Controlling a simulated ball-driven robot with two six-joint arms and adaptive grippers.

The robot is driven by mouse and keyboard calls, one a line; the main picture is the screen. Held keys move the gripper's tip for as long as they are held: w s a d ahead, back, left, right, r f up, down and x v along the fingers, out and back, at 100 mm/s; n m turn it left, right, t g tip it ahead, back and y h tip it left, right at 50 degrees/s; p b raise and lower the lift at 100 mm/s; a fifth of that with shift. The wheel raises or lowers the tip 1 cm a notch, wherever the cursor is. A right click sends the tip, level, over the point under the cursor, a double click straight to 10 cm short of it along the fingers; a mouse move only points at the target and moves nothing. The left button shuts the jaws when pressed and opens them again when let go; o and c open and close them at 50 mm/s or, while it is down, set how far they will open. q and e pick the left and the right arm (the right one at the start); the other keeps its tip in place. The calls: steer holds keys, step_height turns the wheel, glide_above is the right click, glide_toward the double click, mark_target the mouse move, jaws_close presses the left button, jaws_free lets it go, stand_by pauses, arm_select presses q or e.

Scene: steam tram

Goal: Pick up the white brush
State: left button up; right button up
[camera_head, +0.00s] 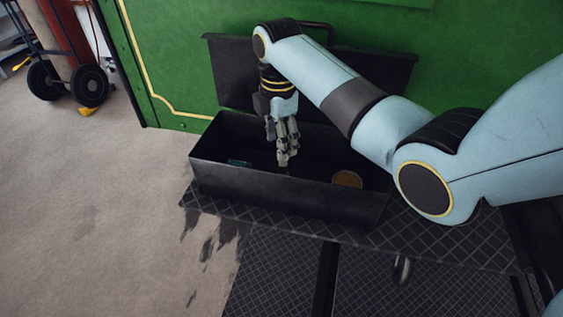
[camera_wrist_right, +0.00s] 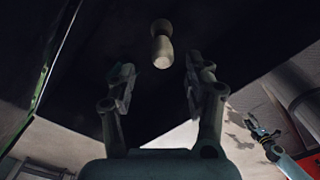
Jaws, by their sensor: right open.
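The white brush is probably the pale, rounded, knobbed object (camera_wrist_right: 161,45) ahead of my fingers in the right wrist view; only its short handle-like shape shows in the dark. My right gripper (camera_head: 284,157) points down into an open black box (camera_head: 285,190) in the head view. In the right wrist view its two fingers (camera_wrist_right: 158,82) are apart with nothing between the tips, and the pale object lies just beyond the gap. My left gripper (camera_wrist_right: 262,134) shows small at the right of the wrist view; its jaws are too small to read.
In the box lie a round orange-brown item (camera_head: 347,179) and a small teal item (camera_head: 239,163). The box's raised lid (camera_head: 232,75) stands behind, against a green wall (camera_head: 180,60). The box sits on a dark tread-plate step (camera_head: 320,230). A hand truck (camera_head: 70,80) stands at upper left.

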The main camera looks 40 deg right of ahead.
mark_target(283, 164)
steer(key=shift+f, duration=0.7)
steer(key=shift+d+f, duration=0.1)
steer(key=shift+f, duration=0.3)
steer(key=shift+d+f, duration=0.1)
steer(key=shift+f, duration=0.25)
steer(key=f, duration=0.3)
steer(key=shift+s+d+f, duration=0.2)
steer(key=shift+d+f, duration=0.05)
steer(key=shift+f, duration=0.65)
steer(key=c, duration=0.4)
arm_select(q)
steer(key=shift+s+d+r, duration=0.1)
steer(key=shift+s+d, duration=0.1)
steer(key=shift+d, duration=0.05)
arm_select(e)
jaws_close()
